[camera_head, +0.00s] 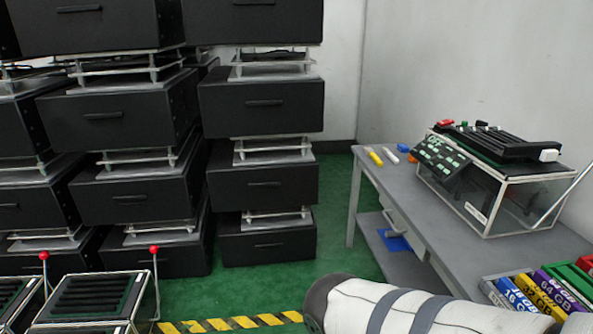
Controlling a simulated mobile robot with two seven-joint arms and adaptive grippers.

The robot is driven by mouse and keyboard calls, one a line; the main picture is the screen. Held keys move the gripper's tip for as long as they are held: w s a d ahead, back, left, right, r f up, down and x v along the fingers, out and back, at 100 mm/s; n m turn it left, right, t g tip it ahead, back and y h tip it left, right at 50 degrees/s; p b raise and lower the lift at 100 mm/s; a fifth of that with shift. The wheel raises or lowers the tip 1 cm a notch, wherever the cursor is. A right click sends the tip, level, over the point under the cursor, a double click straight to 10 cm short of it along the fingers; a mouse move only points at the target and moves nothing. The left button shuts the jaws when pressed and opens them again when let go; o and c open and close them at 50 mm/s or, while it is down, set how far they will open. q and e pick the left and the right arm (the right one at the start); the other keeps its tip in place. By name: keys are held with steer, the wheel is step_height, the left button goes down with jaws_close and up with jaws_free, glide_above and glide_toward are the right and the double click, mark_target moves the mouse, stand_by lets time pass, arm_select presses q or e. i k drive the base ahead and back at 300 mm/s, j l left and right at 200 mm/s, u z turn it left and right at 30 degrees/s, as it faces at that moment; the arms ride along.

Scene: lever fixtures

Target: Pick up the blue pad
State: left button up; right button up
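A flat blue pad (393,240) lies on the lower shelf of the grey table, under the tabletop at its left part. A pale bar at the table's front edge passes close above it in the picture. A small blue item (404,147) lies on the tabletop near the back corner; it is too small to make out. Neither of my grippers is in view. A white and grey link of my arm crosses the bottom right of the head view.
A clear-walled lever fixture (497,180) stands on the grey table (436,220). Labelled coloured boxes (535,290) sit at the lower right. Black drawer units (268,186) are stacked at left. A fixture with red-knobbed levers (95,298) stands lower left. Green floor is clear between.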

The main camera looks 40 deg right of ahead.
mark_target(403, 147)
steer(key=i+z, duration=0.1)
steer(key=z, duration=0.4)
steer(key=j+z, duration=0.15)
steer(key=z, duration=0.35)
steer(key=i+j+z, duration=0.1)
steer(key=z, duration=0.35)
steer(key=j+z, duration=0.2)
steer(key=z, duration=0.3)
